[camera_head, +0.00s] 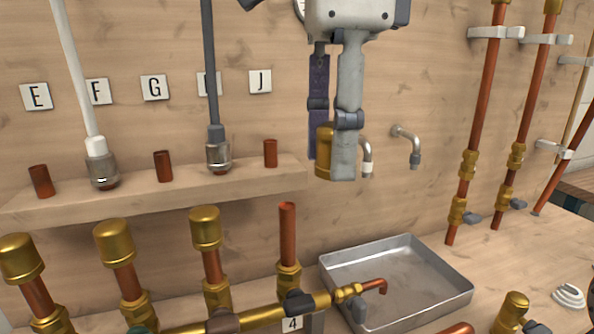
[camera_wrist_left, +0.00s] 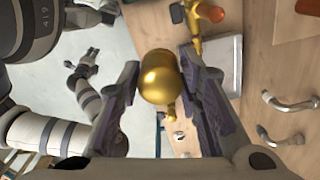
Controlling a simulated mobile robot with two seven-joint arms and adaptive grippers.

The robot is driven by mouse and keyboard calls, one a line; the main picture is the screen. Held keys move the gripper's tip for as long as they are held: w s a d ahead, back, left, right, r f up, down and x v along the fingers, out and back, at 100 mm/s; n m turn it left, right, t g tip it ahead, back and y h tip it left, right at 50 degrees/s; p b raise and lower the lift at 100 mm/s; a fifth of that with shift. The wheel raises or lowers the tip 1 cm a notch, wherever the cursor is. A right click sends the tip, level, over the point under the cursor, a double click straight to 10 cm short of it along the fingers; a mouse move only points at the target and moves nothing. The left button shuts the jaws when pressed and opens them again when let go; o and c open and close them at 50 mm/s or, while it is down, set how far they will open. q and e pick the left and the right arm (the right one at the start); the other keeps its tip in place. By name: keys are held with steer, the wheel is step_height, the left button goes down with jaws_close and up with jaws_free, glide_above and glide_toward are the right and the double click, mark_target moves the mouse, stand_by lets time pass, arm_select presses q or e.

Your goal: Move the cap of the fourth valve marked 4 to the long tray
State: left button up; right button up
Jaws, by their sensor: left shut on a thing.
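My left gripper (camera_head: 335,165) hangs in front of the wall, above and to the right of the fourth valve. It is shut on a brass cap (camera_head: 324,150), which also shows between the fingers in the left wrist view (camera_wrist_left: 160,78). The valve's upright copper pipe (camera_head: 287,235) stands bare-topped above the plate marked 4 (camera_head: 292,323). The grey metal tray (camera_head: 425,285) lies on the bench to the right, below the gripper, and its visible floor is empty.
Three other pipes at left carry brass caps (camera_head: 205,228). A ledge (camera_head: 240,175) with pipe stubs runs behind them. A bent copper outlet (camera_head: 375,286) reaches over the tray's front left. Wall spouts (camera_head: 407,140) and tall copper pipes (camera_head: 478,110) stand behind and right.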

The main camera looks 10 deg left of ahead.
arm_select(q)
steer(key=s+d+r, duration=0.3)
steer(key=d+r, duration=0.1)
steer(key=r, duration=0.2)
steer(key=shift+s+r, duration=0.25)
steer(key=shift+r, duration=0.15)
steer(key=shift+a, duration=0.1)
